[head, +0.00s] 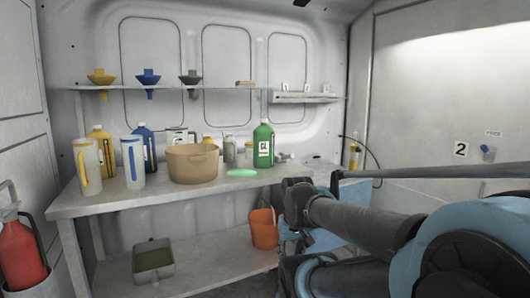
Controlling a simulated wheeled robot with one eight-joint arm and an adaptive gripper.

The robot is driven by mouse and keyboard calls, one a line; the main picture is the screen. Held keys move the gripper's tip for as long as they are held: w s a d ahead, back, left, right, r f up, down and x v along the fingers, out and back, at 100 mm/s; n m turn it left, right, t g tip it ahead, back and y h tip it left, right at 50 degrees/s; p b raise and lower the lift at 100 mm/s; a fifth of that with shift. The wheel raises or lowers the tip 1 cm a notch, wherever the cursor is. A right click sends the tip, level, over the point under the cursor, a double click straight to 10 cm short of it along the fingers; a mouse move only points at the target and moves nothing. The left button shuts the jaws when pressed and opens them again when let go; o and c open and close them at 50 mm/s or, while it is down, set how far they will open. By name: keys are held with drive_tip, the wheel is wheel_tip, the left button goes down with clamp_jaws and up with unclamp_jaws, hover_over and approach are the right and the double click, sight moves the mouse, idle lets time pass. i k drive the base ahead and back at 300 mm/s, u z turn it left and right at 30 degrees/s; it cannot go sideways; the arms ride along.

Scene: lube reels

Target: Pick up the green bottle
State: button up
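The green bottle (263,146) stands upright on the workbench, right of the centre of its top. It has a white label with dark letters and a green cap. A flat bright green oval (242,173) lies on the bench in front of it, to its left. My arm comes in from the lower right, and its dark forward end is near the bench's right front, apart from the bottle. I cannot make out my gripper's fingers, and nothing of my arm touches the bottle.
A tan pot (193,163) stands left of the bottle, with jugs and yellow and blue bottles further left. Small cans stand close behind. A shelf (215,86) with funnels runs above. An orange bucket (263,229) is below; a red extinguisher (21,256) is far left.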

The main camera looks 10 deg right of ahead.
sight(264, 135)
drive_tip(key=z, duration=0.5)
drive_tip(key=k, duration=1.05)
drive_tip(key=z, duration=0.85)
drive_tip(key=i, duration=1.45)
drive_tip(key=u, duration=0.95)
drive_tip(key=i, duration=0.65)
drive_tip(key=u, duration=0.5)
